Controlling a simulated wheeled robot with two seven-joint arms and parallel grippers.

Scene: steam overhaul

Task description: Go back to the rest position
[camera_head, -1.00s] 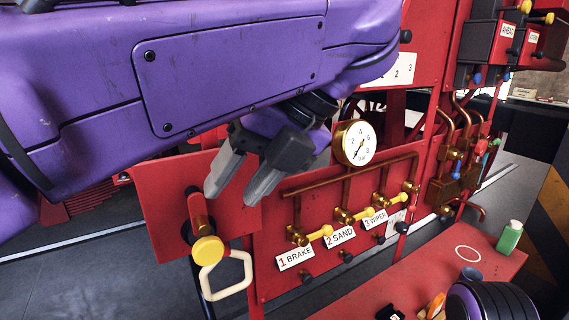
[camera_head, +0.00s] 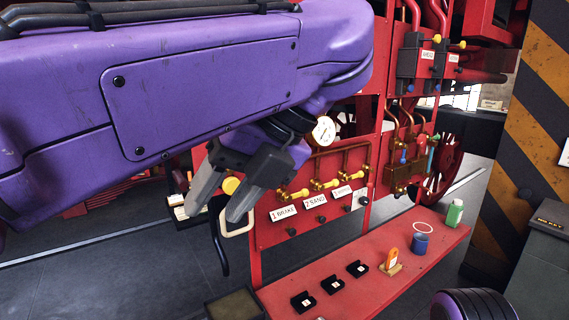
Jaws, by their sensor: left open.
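My left arm is purple and comes in from the left across the upper half of the head view. Its left gripper (camera_head: 218,200) hangs at the arm's end with its two grey fingers apart and nothing between them. It overlaps a yellow knob (camera_head: 231,186) and a cream loop handle (camera_head: 239,229) in the picture. I cannot tell whether it touches either. My right gripper is not in view. A purple ribbed rounded part at the bottom right edge looks like part of my right arm.
A red panel holds yellow-handled valves (camera_head: 325,184) and a gauge (camera_head: 323,131). On the red bench (camera_head: 345,292) are several black boxes (camera_head: 332,285), an orange item (camera_head: 391,258), a blue cup (camera_head: 420,243) and a green bottle (camera_head: 454,213). A striped pillar (camera_head: 510,190) and grey cabinet (camera_head: 540,260) stand right.

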